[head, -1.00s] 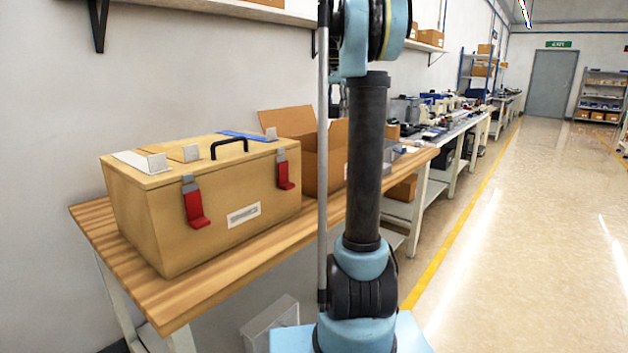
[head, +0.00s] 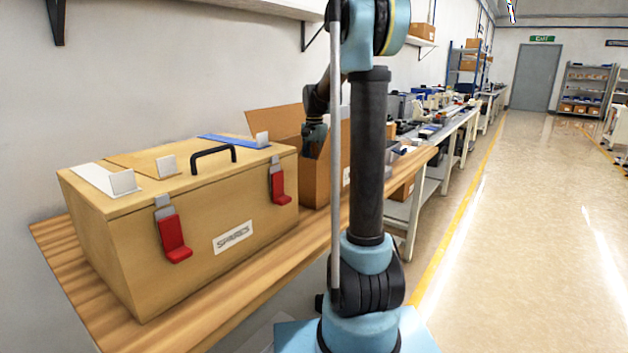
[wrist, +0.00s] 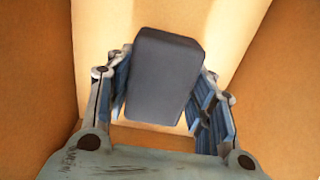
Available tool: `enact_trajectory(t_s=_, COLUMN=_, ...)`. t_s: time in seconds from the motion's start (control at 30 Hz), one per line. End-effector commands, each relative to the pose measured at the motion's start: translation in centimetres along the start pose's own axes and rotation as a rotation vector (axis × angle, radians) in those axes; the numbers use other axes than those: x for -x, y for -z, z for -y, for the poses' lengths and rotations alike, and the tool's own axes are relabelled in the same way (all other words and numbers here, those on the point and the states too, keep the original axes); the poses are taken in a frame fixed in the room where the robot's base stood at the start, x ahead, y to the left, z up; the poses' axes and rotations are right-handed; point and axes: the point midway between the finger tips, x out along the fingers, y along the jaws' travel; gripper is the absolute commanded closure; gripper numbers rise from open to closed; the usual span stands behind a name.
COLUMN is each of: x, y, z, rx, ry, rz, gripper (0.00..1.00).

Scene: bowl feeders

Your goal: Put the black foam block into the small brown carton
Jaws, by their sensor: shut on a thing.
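The black foam block (wrist: 164,76) is between the two fingers of my gripper (wrist: 165,100) in the wrist view. My gripper is shut on it, and the block is slightly tilted. Brown cardboard walls surround the block and gripper in the wrist view, with a lighter floor beyond. In the head view, the open brown carton (head: 315,180) stands on the wooden bench behind the wooden box, its flap raised. My gripper (head: 314,150) is at the carton's opening, pointing down. The block is hidden in the head view.
A wooden box (head: 190,215) with red latches and a black handle stands on the bench (head: 75,270), left of the carton. A shelf (head: 250,8) hangs on the wall above. More benches with equipment run along the wall. The floor on the right is clear.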

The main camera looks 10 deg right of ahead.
Motion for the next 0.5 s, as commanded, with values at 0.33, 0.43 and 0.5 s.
enact_trajectory(t_s=0.33, x=-2.8, y=0.2, z=-0.1, rx=-0.002, ry=0.000, rz=0.000, gripper=0.67)
enact_trajectory(t_s=0.43, x=-4.2, y=0.2, z=-0.2, rx=-0.004, ry=0.000, rz=0.000, gripper=0.67)
enact_trajectory(t_s=0.5, x=-5.0, y=0.3, z=-0.2, rx=-0.004, ry=0.000, rz=0.000, gripper=0.67)
